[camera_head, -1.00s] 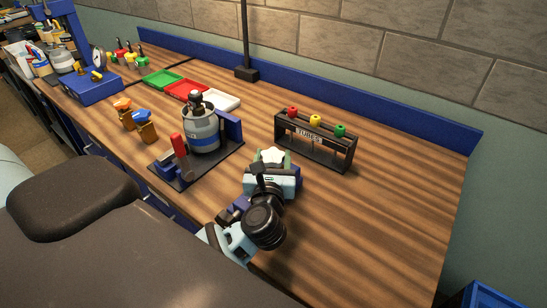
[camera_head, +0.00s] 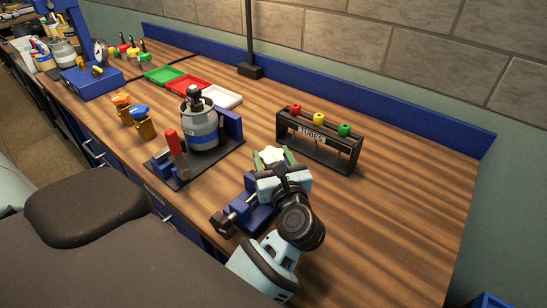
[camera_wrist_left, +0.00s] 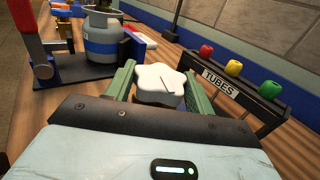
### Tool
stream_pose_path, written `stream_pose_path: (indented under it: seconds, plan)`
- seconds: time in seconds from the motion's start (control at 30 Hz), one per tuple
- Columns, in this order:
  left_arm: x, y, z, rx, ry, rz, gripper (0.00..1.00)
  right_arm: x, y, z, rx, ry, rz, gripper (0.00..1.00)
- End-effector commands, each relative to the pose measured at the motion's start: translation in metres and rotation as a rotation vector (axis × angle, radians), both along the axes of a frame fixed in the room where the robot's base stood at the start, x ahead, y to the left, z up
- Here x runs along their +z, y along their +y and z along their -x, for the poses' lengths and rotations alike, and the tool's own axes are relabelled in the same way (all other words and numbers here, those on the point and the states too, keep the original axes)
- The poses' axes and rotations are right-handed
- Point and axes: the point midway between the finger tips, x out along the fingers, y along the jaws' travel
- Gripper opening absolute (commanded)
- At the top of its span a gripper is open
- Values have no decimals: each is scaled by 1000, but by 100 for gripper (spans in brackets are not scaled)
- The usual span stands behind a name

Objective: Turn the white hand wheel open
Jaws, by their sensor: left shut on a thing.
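In the head view the white wheel (camera_head: 272,153) shows just past the gripper's light blue body. My left gripper (camera_wrist_left: 160,92) is shut on the wheel, with one green finger on each side of it. In the head view my left gripper (camera_head: 270,162) reaches it from the near side. A blue fixture (camera_head: 247,212) with a dark clamp-like end lies below the gripper; what carries the wheel is mostly hidden. My right gripper is not in view.
A black rack marked TUBES (camera_head: 318,141) with red, yellow and green tops stands close behind right. A grey canister (camera_head: 199,130) on a dark base with a red-handled clamp (camera_head: 173,143) stands to the left. Bare wooden bench (camera_head: 400,210) lies to the right.

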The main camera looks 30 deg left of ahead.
Motion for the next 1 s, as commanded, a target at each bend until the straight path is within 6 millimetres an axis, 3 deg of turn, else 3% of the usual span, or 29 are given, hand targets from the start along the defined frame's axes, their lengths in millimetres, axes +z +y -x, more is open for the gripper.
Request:
stream_pose_path:
  seconds: [0.2,0.23,0.4,1.0]
  plan:
    - [1,1,0,1,-3,-2,31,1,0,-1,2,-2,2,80]
    - [1,1,0,1,-3,-2,56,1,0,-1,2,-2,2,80]
    - [1,1,0,0,-3,-2,75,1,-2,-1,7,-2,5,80]
    - [2,1,0,-21,-3,-3,75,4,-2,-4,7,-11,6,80]
